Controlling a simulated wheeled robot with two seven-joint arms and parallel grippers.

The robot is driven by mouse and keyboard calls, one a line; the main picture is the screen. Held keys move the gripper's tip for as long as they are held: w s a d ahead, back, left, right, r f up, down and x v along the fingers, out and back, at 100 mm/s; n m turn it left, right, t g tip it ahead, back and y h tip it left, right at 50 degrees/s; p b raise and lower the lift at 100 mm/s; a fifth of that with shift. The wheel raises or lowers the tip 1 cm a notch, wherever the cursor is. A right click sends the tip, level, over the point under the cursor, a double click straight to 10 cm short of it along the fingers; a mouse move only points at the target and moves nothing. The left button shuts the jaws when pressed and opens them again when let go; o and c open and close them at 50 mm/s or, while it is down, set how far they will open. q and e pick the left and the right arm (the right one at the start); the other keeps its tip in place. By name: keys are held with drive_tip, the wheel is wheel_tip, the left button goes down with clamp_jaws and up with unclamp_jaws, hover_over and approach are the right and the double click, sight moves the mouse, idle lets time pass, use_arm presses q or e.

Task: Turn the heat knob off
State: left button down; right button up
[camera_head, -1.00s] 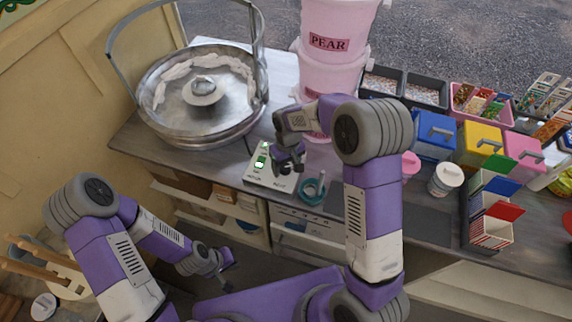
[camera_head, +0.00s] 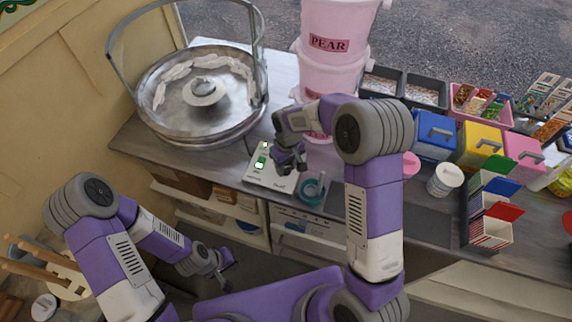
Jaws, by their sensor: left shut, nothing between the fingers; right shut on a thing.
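A light control panel (camera_head: 260,178) with green-lit switches (camera_head: 261,162) lies on the counter in front of the candy floss machine (camera_head: 163,118). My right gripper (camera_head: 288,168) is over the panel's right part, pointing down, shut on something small. The heat knob is hidden by the gripper, so I cannot see which way it points. My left gripper (camera_head: 226,264) is low in front of the counter, shut and empty, well away from the panel.
A teal ring-shaped holder (camera_head: 312,191) stands just right of the panel. Pink PEAR tubs (camera_head: 333,60) stand behind my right arm. Blue (camera_head: 434,146), yellow (camera_head: 480,152) and pink boxes and a white tub (camera_head: 445,180) are further right.

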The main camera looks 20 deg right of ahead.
drive_tip(key=n+p, duration=0.1)
drive_tip(key=n, duration=0.5)
drive_tip(key=shift+w, duration=0.1)
drive_tip(key=n+p, duration=0.1)
drive_tip(key=n, duration=0.4)
drive_tip(key=shift+w+r, duration=0.1)
drive_tip(key=n+p, duration=0.1)
drive_tip(key=n, duration=0.4)
drive_tip(key=shift+n+h+p, duration=0.35)
drive_tip(key=shift+n+h, duration=0.05)
drive_tip(key=n+p, duration=0.1)
drive_tip(key=n, duration=0.5)
drive_tip(key=shift+w+a+p, duration=0.1)
drive_tip(key=shift+p, duration=0.3)
drive_tip(key=o, duration=1.1)
drive_tip(key=shift+c, duration=0.2)
